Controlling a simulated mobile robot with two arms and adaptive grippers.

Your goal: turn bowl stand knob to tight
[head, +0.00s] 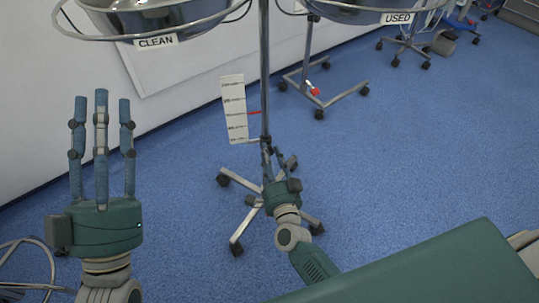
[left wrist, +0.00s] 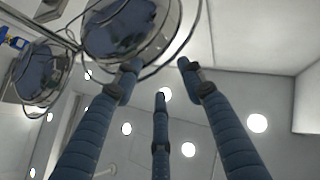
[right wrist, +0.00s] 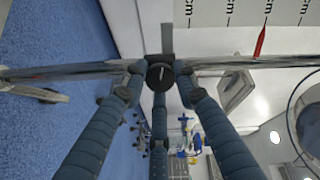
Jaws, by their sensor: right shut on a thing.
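The bowl stand (head: 264,60) is a metal pole on a wheeled base, with metal bowls at its top. Its round black knob (right wrist: 160,76) sits on the pole in the right wrist view and bears a short pale mark, slightly tilted and lying roughly across the pole. My left gripper (head: 102,105) is open and empty, fingers upward, well left of the pole.
A white scale card (head: 234,108) with a red pointer (head: 254,113) hangs beside the pole. Bowls labelled CLEAN (head: 155,42) and USED (head: 397,18) are above. A green table edge (head: 430,265) lies at lower right. Another wheeled stand (head: 320,95) stands behind.

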